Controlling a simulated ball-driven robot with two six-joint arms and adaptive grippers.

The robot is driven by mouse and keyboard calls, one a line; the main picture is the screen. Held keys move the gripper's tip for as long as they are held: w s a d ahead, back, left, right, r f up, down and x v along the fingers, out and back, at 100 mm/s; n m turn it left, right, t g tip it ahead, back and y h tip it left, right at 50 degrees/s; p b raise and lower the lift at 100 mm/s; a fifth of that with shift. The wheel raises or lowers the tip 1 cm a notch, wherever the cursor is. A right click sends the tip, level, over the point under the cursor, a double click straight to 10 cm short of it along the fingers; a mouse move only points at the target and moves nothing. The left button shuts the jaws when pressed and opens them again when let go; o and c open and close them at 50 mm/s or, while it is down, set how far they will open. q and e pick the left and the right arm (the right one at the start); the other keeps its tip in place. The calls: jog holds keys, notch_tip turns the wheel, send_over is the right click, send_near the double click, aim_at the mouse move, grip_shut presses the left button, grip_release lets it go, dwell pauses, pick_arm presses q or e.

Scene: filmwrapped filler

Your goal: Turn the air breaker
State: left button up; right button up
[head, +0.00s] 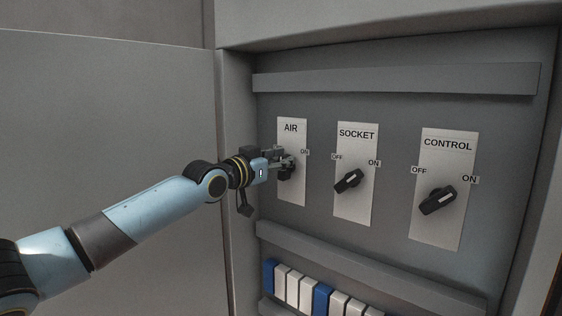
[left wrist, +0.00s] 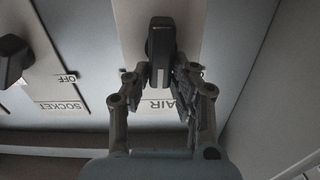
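The air breaker is a light plate (head: 291,203) labelled AIR, the leftmost on the panel. Its ON tag shows; my gripper hides most of its knob in the head view. In the left wrist view, the dark knob (left wrist: 161,42) points up and down the picture, on the plate with the upside-down AIR label. My left gripper (head: 287,164) is at this knob. In the left wrist view, the left gripper's fingers (left wrist: 162,76) lie on either side of the knob's near end, pads close against it. My right gripper is in neither view.
The socket breaker (head: 348,181) and control breaker (head: 438,201) stand to the right, knobs slanted. Grey rails cross the panel above (head: 400,80) and below (head: 370,268). Blue and white switches (head: 307,294) sit at the bottom. A cabinet edge (head: 236,180) rises left of the panel.

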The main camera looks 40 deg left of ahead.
pick_arm(q)
grip_shut()
jog(key=shift+f+m, duration=0.1)
jog(key=shift+m, duration=0.2)
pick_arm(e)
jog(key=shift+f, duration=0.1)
pick_arm(q)
jog(key=shift+d+m+b, duration=0.2)
jog(key=shift+m+b, duration=0.25)
jog(key=shift+m, duration=0.05)
jog(key=shift+d+f+m+b, duration=0.15)
jog(key=shift+m+b, duration=0.25)
jog(key=shift+m, duration=0.4)
jog(key=shift+d+f+m+b, duration=0.15)
jog(key=shift+m+b, duration=0.45)
jog(key=shift+m, duration=0.65)
jog(key=shift+d+m+b, duration=0.2)
jog(key=shift+m+b, duration=0.35)
jog(key=shift+m, duration=0.7)
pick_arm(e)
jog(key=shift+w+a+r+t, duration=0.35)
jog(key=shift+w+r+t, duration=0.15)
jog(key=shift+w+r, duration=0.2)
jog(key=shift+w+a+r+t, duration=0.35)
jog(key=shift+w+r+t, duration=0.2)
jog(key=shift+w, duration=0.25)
